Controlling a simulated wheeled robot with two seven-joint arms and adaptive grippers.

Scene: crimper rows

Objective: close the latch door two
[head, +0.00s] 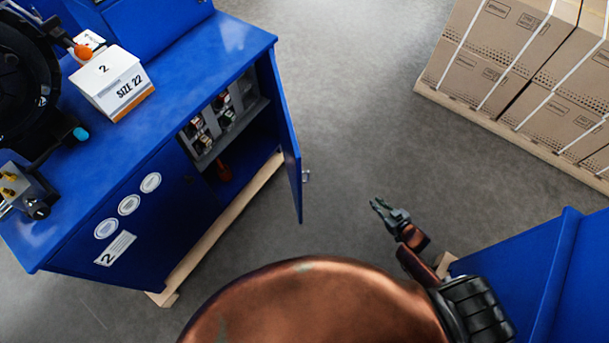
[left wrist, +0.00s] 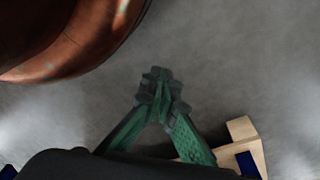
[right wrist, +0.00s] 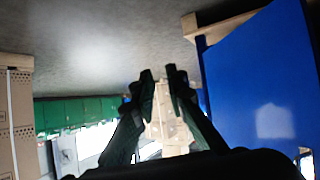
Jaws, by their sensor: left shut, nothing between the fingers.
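The blue cabinet marked 2 (head: 130,215) stands at the left in the head view. Its latch door (head: 291,160) is swung open, edge towards me, with a small metal latch (head: 305,176) on its outer face. My right gripper (head: 377,204) is out over the floor, to the right of the door and apart from it. In the right wrist view its fingertips (right wrist: 160,72) are a little apart with nothing between them. My left gripper (left wrist: 158,76) shows only in the left wrist view, with its fingertips together and empty above the floor.
Shelved items (head: 215,120) show inside the cabinet. A white box labelled SIZE 22 (head: 112,82) and machinery stand on top. Strapped cartons (head: 490,60) stand on a pallet at the upper right. Another blue cabinet (head: 530,270) is at the lower right. Grey floor between is clear.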

